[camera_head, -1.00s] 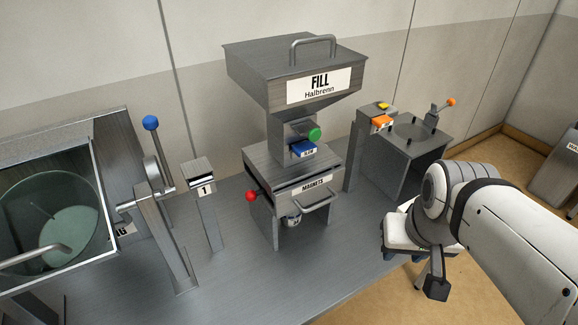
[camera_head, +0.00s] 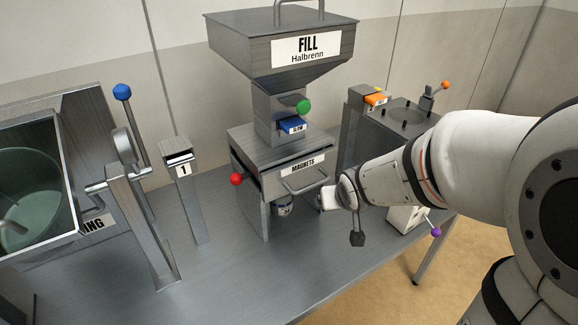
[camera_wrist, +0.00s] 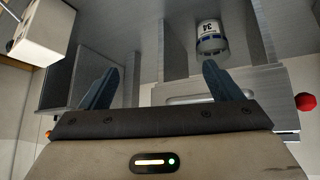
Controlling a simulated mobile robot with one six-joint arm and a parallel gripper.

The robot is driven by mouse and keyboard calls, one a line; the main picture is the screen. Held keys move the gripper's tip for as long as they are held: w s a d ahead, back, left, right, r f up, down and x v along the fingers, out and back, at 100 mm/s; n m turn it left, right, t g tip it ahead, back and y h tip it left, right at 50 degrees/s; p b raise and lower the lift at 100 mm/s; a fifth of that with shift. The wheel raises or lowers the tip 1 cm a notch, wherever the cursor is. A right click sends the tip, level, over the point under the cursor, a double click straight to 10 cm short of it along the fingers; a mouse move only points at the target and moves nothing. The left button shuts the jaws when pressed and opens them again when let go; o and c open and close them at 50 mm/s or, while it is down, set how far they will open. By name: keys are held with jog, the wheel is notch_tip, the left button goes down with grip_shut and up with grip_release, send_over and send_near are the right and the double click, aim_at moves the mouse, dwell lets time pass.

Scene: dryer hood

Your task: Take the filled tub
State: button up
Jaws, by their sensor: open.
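The tub (camera_head: 284,207) is small and pale with a blue band. It sits under the housing labelled MAGNETS (camera_head: 301,167) and is partly hidden by it. In the wrist view the tub (camera_wrist: 211,40), marked 34, lies beyond my fingertips, up and a little right of the right finger. What is inside it does not show. My gripper (camera_wrist: 158,82) is open and empty, its two dark blue fingers wide apart. In the head view it is just right of the MAGNETS housing, with its fingers not clearly visible.
The FILL hopper (camera_head: 307,47) stands above the housing, with a green knob (camera_head: 303,106). A red knob (camera_head: 236,179) sits at the housing's left, a handle (camera_head: 305,182) on its front. Post 1 (camera_head: 184,190) and a blue-knobbed lever (camera_head: 122,92) stand left. The front table is clear.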

aim_at(285, 203)
jog(key=shift+o, duration=1.4)
jog(key=w+a+f+n+t+y+b, duration=0.1)
jog(key=w+a+f+b, duration=0.3)
jog(key=w+f, duration=0.4)
notch_tip(285, 203, down, 3)
jog(key=shift+a+f+t+y, duration=0.1)
jog(key=shift+a+t+y, duration=0.45)
jog(key=shift+t, duration=0.25)
jog(key=w+a+f+t+y+b, duration=0.1)
jog(key=a, duration=0.1)
jog(key=w+a+f+n+t+b, duration=0.1)
jog(key=a, duration=0.2)
jog(key=w+a+f+y+b, duration=0.1)
jog(key=a+f, duration=0.1)
jog(key=shift+w+a+n+t+y, duration=0.2)
jog(key=shift+w+n+t+y, duration=0.1)
jog(key=shift+w+t+y, duration=0.1)
jog(key=x, duration=0.7)
jog(key=shift+w+a+f, duration=0.1)
jog(key=shift+w, duration=0.25)
